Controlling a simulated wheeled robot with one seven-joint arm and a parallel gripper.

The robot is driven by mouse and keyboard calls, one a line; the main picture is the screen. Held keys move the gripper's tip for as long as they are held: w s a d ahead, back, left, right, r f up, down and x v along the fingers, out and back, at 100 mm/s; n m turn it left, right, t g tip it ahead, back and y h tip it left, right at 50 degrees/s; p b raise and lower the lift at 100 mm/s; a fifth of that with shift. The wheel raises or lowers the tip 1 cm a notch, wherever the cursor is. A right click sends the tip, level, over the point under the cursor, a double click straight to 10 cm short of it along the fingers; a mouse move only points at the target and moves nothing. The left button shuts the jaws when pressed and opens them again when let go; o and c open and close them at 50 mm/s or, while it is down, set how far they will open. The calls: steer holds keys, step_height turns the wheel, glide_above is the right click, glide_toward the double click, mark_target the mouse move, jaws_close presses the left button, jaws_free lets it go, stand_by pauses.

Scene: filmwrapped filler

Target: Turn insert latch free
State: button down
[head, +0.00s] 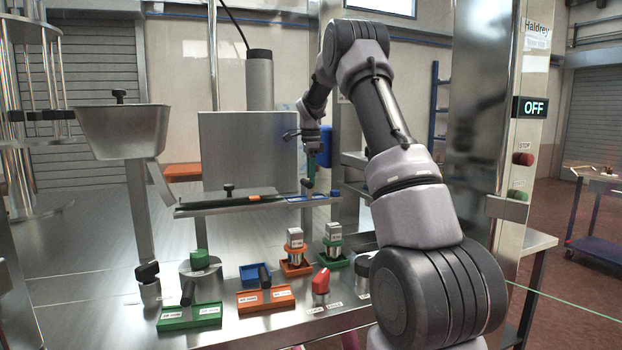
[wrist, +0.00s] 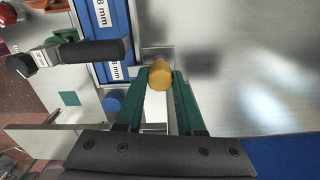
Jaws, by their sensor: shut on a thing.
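My gripper (wrist: 163,82) is shut on a yellow-orange round knob (wrist: 159,73), which looks like the insert latch; one green finger is on each side of it. In the wrist view the knob is beside a blue insert (wrist: 121,17) with white "8 mm" labels. A black handle (wrist: 95,51) lies across that insert. In the head view my gripper (head: 309,181) is at the right end of the raised steel ledge, close to the blue insert (head: 300,198). The knob is small there, and which way the latch is turned cannot be told.
Green (head: 175,320) and orange (head: 252,303) trays with black handles lie on the lower bench. A red knob (head: 320,285) and blocks in orange and green holders stand near them. A steel hopper (head: 120,135) is at left. The sign on the right post reads OFF (head: 534,107).

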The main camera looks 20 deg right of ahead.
steer(key=shift+n, duration=0.3)
steer(key=n, duration=0.3)
steer(key=shift+n, duration=0.4)
steer(key=n, duration=0.4)
steer(key=shift+n, duration=0.3)
steer(key=n, duration=0.8)
steer(key=shift+r+n, duration=0.1)
steer(key=shift+n, duration=0.2)
steer(key=c, duration=0.5)
jaws_free()
